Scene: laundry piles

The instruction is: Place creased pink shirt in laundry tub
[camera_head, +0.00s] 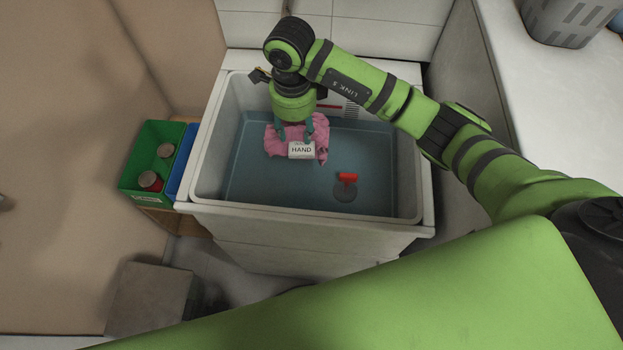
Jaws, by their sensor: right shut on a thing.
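The creased pink shirt (273,140) is bunched up inside the laundry tub (212,150), toward its back middle. The white tub stands open at the centre of the view, with a blue-grey bottom. My right gripper (296,136) points down into the tub and is shut on the shirt. A white label reading "HAND" shows at the shirt's front. I cannot tell whether the shirt touches the tub's bottom. My left gripper is not in view.
A red object (347,178) stands on a round drain in the tub's bottom. Left of the tub are a green bin (137,165) holding cans and a blue bin (181,165). A grey basket (565,22) sits on the right counter (520,90).

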